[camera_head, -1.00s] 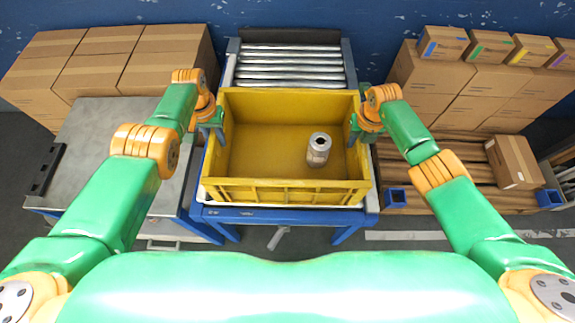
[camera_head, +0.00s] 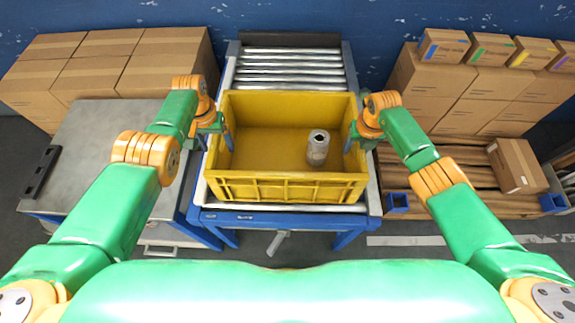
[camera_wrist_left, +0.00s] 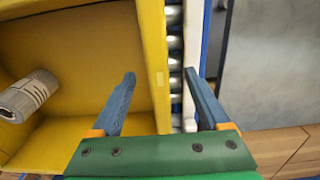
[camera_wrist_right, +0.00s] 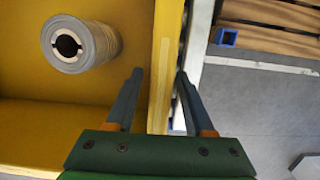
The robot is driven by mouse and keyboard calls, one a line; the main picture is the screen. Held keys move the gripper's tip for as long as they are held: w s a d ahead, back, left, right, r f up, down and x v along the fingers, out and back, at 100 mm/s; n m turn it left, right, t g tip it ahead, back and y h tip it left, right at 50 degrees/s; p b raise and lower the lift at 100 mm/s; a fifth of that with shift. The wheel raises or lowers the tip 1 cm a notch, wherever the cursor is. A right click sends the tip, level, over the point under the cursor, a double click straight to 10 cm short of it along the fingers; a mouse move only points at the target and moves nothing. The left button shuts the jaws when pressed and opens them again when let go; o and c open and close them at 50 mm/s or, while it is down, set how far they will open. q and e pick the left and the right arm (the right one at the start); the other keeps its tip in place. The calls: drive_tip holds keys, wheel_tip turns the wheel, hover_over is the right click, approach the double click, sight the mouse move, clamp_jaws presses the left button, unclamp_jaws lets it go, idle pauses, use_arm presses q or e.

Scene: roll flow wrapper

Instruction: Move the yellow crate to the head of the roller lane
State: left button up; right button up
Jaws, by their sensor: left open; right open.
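The yellow crate (camera_head: 285,190) sits upright on the near part of the roller lane (camera_head: 292,70), its front wall close to the lane's near edge. A grey cylindrical roll (camera_head: 317,150) stands inside it, right of centre; it also shows in the right wrist view (camera_wrist_right: 80,45). My left gripper (camera_wrist_left: 160,78) is open, with one finger inside and one outside the crate's left wall. My right gripper (camera_wrist_right: 159,75) is open, with its fingers on either side of the right wall. I cannot tell whether the fingers touch the walls.
Bare rollers lie behind the crate, ending at a dark bar (camera_head: 290,39). A grey-topped cabinet (camera_head: 100,135) stands to the left. Stacked cartons (camera_head: 135,65) are at the back left, and a wooden pallet (camera_head: 465,175) with cartons is at the right.

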use_arm(q)
wheel_tip(320, 180, up, 12)
drive_tip(key=shift+s, duration=0.1)
use_arm(e)
drive_tip(key=o, duration=0.4)
drive_tip(key=shift+r, duration=0.1)
drive_tip(key=r, duration=0.4)
drive_tip(key=s+r, duration=0.1)
drive_tip(key=r, duration=0.6)
drive_tip(key=shift+s+r, duration=0.25)
drive_tip(key=shift+r, duration=0.15)
